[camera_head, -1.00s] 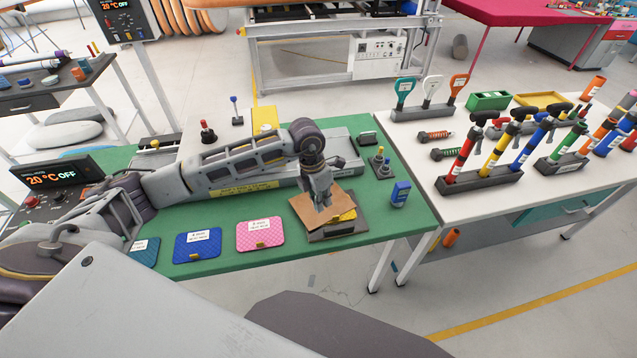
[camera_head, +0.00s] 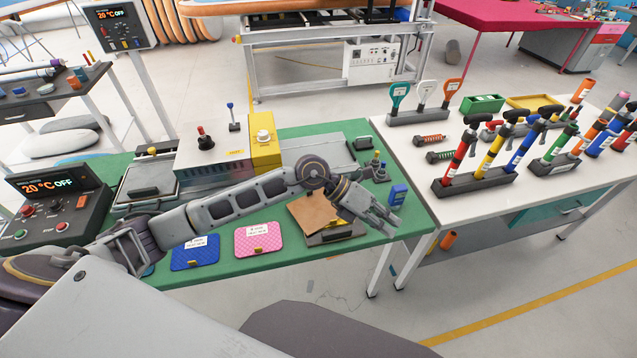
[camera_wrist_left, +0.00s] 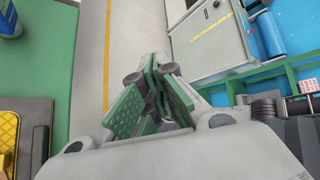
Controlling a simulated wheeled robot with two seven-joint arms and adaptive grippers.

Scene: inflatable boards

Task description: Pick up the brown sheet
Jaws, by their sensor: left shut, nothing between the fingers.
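The brown sheet (camera_head: 312,211) lies on a dark stand near the front right part of the green table (camera_head: 285,258). It looks flat, and its right side is partly hidden behind my wrist. My left gripper (camera_head: 388,219) is shut and empty, to the right of the sheet and apart from it, over the table's right edge. In the left wrist view its green-padded fingers (camera_wrist_left: 152,85) meet, with floor beyond them. A yellow quilted pad (camera_wrist_left: 8,140) on a dark board shows at the left edge there. My right gripper is out of view.
A blue pad (camera_head: 195,252) and a pink pad (camera_head: 258,239) lie left of the sheet. A blue device (camera_head: 397,194) stands beside my gripper. A machine with a yellow block (camera_head: 265,150) stands behind. The white table (camera_head: 480,215) with tool racks is to the right.

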